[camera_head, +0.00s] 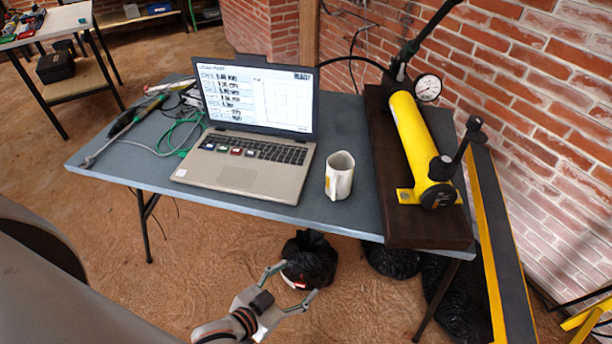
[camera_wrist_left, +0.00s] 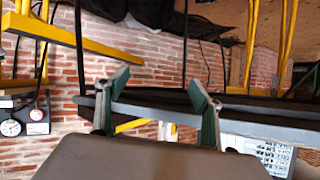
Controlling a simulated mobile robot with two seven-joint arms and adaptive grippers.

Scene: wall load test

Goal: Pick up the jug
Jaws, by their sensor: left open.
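The jug (camera_head: 339,177) is a small off-white cup-like vessel with a yellowish mark. It stands upright on the blue-grey table (camera_head: 348,213), just right of the laptop. My left gripper (camera_head: 299,279) is open and empty, in front of and apparently below the table's front edge, apart from the jug. In the left wrist view, which looks upside down, its two fingers (camera_wrist_left: 160,80) are spread. A pale patch between them, past the table edge, appears to be the jug (camera_wrist_left: 166,131), mostly hidden. My right gripper is not in view.
An open laptop (camera_head: 245,165) sits left of the jug. A yellow pump (camera_head: 418,138) with a gauge stands on a dark board at right. Tools and green cable (camera_head: 178,137) lie at far left. Black bags (camera_head: 310,255) lie under the table; a brick wall is behind.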

